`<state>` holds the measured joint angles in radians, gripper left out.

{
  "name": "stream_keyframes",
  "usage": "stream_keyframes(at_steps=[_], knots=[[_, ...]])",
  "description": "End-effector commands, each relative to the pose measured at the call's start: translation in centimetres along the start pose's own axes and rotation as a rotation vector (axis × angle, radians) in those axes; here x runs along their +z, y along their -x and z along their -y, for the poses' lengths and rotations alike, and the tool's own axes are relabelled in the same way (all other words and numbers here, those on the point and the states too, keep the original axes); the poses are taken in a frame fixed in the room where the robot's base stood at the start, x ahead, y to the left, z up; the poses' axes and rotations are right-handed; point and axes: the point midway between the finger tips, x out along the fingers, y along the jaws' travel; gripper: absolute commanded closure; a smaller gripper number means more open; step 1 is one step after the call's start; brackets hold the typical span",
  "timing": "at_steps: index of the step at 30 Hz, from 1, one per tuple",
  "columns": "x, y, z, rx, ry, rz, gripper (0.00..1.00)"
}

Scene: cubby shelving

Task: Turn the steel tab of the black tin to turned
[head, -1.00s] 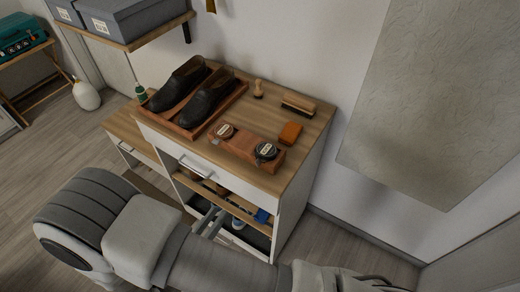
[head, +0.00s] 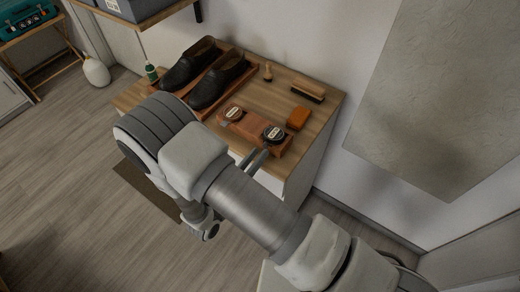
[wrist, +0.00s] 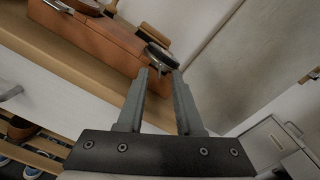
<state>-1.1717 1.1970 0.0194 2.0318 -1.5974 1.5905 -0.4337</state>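The black tin (head: 274,133) sits on the right end of a reddish-brown wooden block (head: 246,127) on top of the cabinet. In the wrist view the black tin (wrist: 158,56) shows just beyond my fingertips, roughly between them. Its steel tab is too small to make out clearly. My gripper (head: 256,158) is in front of the block's right part, near the cabinet's front edge. In the wrist view my gripper (wrist: 160,72) is open, with nothing seen held between its two fingers.
A second, brownish tin (head: 233,113) sits on the block's left end. Black shoes (head: 218,82) on a tray stand behind left. An orange block (head: 298,118), a brush (head: 308,91) and a small round-headed brush (head: 268,72) lie behind right. The wall rises behind the cabinet.

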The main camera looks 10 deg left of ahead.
Motion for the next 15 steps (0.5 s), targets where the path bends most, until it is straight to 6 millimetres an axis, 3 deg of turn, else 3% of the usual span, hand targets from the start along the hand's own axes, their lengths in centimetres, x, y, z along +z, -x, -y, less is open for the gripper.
stream_keyframes(at_steps=[6, 15], knots=[[0.0, -1.9, 0.0, 0.000, 0.000, 0.000, 0.65], [0.0, -2.0, 0.0, 0.000, 0.000, 0.000, 0.65]])
